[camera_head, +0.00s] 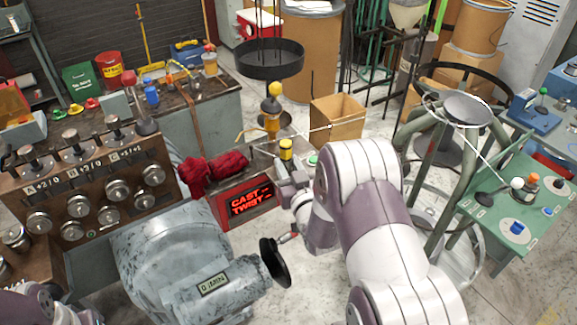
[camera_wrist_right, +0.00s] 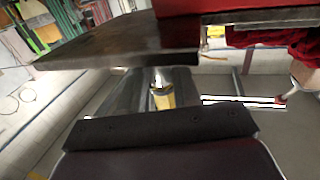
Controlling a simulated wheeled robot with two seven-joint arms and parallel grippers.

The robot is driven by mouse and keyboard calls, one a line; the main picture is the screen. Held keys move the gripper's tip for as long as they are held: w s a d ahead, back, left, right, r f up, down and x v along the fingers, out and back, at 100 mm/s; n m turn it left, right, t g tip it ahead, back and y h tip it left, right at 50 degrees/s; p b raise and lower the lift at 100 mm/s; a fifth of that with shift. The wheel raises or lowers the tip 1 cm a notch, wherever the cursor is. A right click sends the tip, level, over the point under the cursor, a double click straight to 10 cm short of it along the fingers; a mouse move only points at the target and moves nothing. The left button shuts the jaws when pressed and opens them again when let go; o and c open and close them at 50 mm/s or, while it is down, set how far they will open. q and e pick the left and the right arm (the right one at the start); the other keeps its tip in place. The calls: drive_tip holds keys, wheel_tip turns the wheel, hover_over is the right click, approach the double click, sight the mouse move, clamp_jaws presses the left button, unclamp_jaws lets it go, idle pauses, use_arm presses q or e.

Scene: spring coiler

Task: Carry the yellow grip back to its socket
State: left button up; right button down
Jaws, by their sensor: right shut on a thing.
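The yellow grip (camera_head: 286,151), a short yellow cylinder with a dark top, shows beside the red sign box in the head view. My right gripper (camera_head: 285,172) is shut on it. In the right wrist view, the yellow grip (camera_wrist_right: 163,97) shows just past the dark gripper body, below a dark slab edge. The fingertips are small and partly hidden. I cannot pick out the socket with certainty. Only a bit of my left arm shows at the bottom left corner of the head view; its gripper is out of view.
A lit red sign box (camera_head: 246,201) and a red cloth (camera_head: 214,172) lie left of my right gripper. A grey machine (camera_head: 180,262) with a black disc (camera_head: 274,262) stands in front.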

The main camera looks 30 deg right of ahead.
drive_tip(key=shift+s+f+b, duration=0.1)
drive_tip(key=shift+f+b, duration=0.15)
drive_tip(key=shift+b, duration=0.05)
drive_tip(key=c, duration=0.8)
unclamp_jaws()
drive_tip(key=shift+r, duration=0.15)
drive_tip(key=shift+r+p, duration=0.55)
drive_tip(key=shift+p, duration=0.2)
drive_tip(key=shift+s+a+f+b, duration=0.1)
drive_tip(key=shift+s+f+b, duration=0.15)
drive_tip(key=shift+s, duration=0.2)
drive_tip(key=shift+s+a+f+b, duration=0.1)
drive_tip(key=shift+s+f+b, duration=0.15)
drive_tip(key=shift+s, duration=0.15)
drive_tip(key=s+a, duration=0.2)
drive_tip(key=s, duration=0.7)
drive_tip(key=a+f+n+g+y, duration=0.2)
drive_tip(key=a+f+g, duration=0.35)
drive_tip(key=g, duration=0.45)
drive_tip(key=s+a+r+g+y, duration=0.1)
drive_tip(key=s+a+g, duration=0.3)
drive_tip(key=s+g, duration=0.2)
drive_tip(key=s, duration=0.2)
drive_tip(key=shift+s+a+b, duration=0.2)
drive_tip(key=shift+s+b, duration=0.2)
